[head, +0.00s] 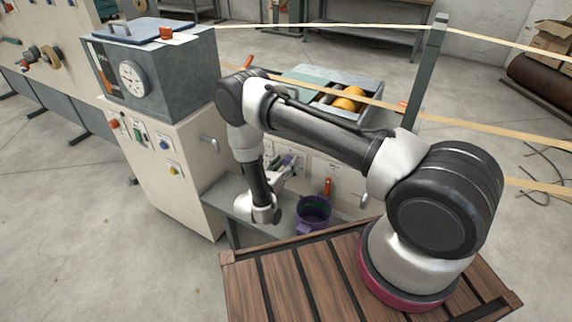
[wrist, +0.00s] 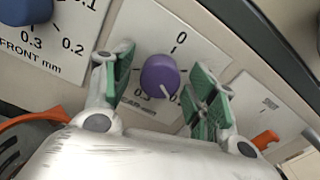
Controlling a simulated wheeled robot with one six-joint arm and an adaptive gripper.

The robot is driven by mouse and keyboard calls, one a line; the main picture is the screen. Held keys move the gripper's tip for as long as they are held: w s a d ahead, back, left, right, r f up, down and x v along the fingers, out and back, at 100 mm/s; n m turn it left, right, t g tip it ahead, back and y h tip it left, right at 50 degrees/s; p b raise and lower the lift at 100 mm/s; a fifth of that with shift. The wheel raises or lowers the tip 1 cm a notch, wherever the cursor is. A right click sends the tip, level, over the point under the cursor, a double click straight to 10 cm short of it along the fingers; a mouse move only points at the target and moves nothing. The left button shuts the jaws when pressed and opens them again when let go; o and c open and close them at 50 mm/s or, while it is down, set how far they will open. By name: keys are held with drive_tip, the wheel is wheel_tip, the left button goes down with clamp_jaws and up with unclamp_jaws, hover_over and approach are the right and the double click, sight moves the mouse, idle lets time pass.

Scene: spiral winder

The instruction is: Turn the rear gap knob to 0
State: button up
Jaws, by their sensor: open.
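The rear gap knob (wrist: 160,76) is purple and round, on a pale dial plate with a 0 at its top. Its white pointer line points down and slightly right, away from the 0. The label below is partly covered; "mm" shows. My gripper (wrist: 164,80) is open, with one green-padded finger on each side of the knob. I cannot tell whether either pad touches it. The right finger hides part of the scale. In the head view my gripper (head: 286,166) is at the machine's front panel, and the knob cannot be made out.
A blue knob marked FRONT mm (wrist: 27,10) is left of the rear dial. An orange part (wrist: 265,139) lies to the right. In the head view a purple mug (head: 313,212) stands on the shelf below my gripper. Pale strips (head: 470,122) run across behind my arm.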

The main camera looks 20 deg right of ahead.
drive_tip(key=shift+w+d, duration=0.1)
drive_tip(key=shift+w, duration=0.05)
drive_tip(key=c, duration=1)
drive_tip(key=shift+c, duration=0.2)
